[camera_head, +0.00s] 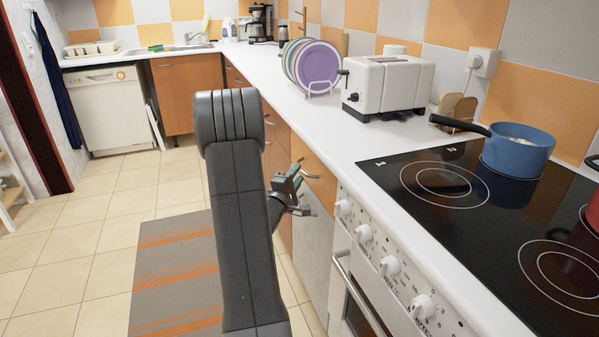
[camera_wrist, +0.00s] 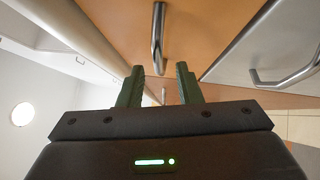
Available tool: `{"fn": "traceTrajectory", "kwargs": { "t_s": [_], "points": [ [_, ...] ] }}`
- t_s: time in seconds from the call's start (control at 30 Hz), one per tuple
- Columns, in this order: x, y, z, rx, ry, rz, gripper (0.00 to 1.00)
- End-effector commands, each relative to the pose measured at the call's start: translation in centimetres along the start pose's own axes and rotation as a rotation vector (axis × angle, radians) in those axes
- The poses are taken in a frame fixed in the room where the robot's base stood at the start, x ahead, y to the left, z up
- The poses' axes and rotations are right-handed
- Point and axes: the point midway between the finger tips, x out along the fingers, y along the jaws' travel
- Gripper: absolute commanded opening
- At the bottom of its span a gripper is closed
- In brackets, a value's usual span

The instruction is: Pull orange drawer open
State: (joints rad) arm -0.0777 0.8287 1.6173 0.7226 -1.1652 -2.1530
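The orange drawer (camera_head: 316,178) is in the row of cabinets under the white counter, just left of the stove. In the wrist view its orange front (camera_wrist: 205,35) fills the upper middle, with a silver bar handle (camera_wrist: 158,38). My gripper (camera_head: 296,182) is beside the drawer front, partly hidden behind my dark arm. In the wrist view my gripper (camera_wrist: 162,72) is open, with two green fingers apart and nothing held. The handle shows just beyond the fingertips, roughly in line with the gap. The drawer looks shut.
A grey cabinet door with a handle (camera_wrist: 288,76) lies beside the drawer front. The stove (camera_head: 385,265) with knobs and an oven handle is close on the right. A striped rug (camera_head: 178,275) lies on the tiled floor to the left, where there is free room.

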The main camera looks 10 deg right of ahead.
Motion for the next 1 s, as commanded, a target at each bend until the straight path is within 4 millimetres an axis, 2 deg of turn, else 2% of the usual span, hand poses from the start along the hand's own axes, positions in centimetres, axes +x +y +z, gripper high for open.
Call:
{"fn": "traceTrajectory", "kwargs": {
  "t_s": [0.1, 0.23, 0.57, 0.6, 0.77, 1.0],
  "points": [
    [1.8, -0.1, 0.1, 0.002, -0.003, 0.001, 0.31],
    [2.9, -0.1, 0.0, 0.0, -0.001, 0.0, 0.31],
    [3.4, 0.0, 0.0, 0.0, 0.001, -0.001, 0.31],
    [3.4, 0.0, 0.0, 0.0, 0.0, -0.001, 0.29],
    [3.4, 0.0, 0.0, 0.0, 0.0, -0.001, 0.0],
    [3.3, 0.0, 0.0, 0.0, 0.0, -0.001, 0.0]
  ]
}}
